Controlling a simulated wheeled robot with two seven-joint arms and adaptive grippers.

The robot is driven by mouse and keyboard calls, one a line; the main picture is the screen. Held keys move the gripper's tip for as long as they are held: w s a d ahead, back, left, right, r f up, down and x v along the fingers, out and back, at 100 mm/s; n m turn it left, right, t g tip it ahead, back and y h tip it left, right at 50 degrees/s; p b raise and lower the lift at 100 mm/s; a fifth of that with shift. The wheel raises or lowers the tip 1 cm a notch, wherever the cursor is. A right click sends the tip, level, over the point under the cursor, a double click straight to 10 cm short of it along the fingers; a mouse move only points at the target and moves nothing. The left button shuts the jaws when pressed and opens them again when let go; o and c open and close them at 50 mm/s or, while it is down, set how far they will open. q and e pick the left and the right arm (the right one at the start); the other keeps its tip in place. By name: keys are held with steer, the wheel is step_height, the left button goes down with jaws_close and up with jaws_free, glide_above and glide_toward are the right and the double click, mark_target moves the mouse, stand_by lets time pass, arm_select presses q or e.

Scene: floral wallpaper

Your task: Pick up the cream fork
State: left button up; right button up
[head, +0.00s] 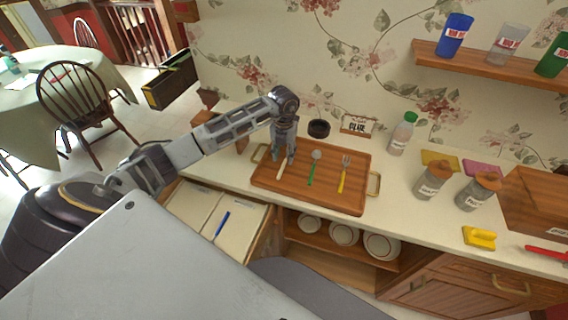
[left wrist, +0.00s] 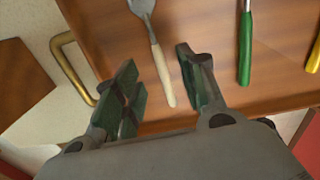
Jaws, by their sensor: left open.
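The cream-handled fork (left wrist: 162,72) lies on the wooden tray (head: 322,196); its head is cut off at the top of the left wrist view. In the head view its cream handle (head: 282,168) shows just below my left gripper (head: 285,158), which hides the rest. In the left wrist view my left gripper (left wrist: 160,88) is open, with its green-padded fingers on either side of the cream handle. The handle lies between them, and I cannot tell whether either finger touches it. My right gripper is not in view.
On the tray, a green-handled spoon (head: 312,170) and a yellow-handled fork (head: 343,176) lie to the right. The tray has brass handles (head: 374,184). A dark round bowl (head: 318,128) stands behind it. Jars (head: 432,182) stand to the right. An open drawer (head: 200,208) is below left.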

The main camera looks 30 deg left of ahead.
mark_target(284, 162)
arm_select(q)
steer(key=shift+f+p, duration=0.4)
steer(key=shift+f, duration=1.35)
jaws_close()
